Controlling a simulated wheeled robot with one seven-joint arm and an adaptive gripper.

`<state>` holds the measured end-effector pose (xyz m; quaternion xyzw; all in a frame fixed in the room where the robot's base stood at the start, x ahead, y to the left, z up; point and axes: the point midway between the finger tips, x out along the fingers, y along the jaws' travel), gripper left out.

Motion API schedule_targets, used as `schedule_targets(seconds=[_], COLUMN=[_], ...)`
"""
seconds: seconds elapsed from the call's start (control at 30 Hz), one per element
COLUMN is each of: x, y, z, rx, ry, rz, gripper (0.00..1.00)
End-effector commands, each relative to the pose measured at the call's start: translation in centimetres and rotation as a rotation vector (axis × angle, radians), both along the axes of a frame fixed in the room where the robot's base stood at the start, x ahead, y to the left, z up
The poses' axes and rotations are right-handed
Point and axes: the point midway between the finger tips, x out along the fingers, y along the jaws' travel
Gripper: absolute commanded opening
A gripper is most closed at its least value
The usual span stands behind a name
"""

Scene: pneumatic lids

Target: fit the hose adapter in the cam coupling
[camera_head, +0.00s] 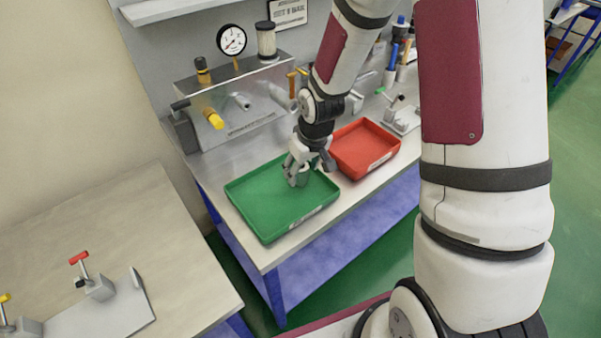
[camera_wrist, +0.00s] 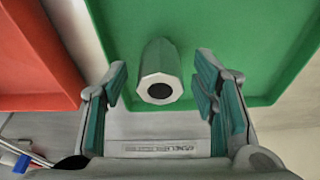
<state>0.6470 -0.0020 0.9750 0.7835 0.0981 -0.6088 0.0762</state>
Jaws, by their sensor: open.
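A pale grey faceted fitting with a dark bore, which looks like the hose adapter (camera_wrist: 160,65), is over the green tray (camera_head: 262,218) in the wrist view. My gripper (camera_wrist: 162,82) is open, with one finger on each side of the fitting and a visible gap to both. In the head view my gripper (camera_head: 300,176) is low over the right part of the green tray and hides most of the fitting. A silver fitting on the front of the metal box (camera_head: 243,101) may be the cam coupling; it is too small to tell.
A red tray (camera_head: 372,166) stands right beside the green one. A clamp fixture (camera_head: 404,116) is at the back right. A second table (camera_head: 170,235) stands at left.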

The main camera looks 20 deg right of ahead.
Motion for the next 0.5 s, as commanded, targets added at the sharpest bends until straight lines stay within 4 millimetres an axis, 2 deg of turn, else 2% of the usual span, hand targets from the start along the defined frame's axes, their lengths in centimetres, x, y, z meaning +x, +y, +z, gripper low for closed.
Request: schedule_targets(seconds=[0.2,0.4,0.5], x=[0.01,0.01,0.01], y=[-0.01,0.00,0.00], z=[0.01,0.01,0.02], rx=[0.000,0.000,0.000], ry=[0.000,0.000,-0.001], rz=[0.000,0.000,0.000], gripper=[0.53,0.08,0.07])
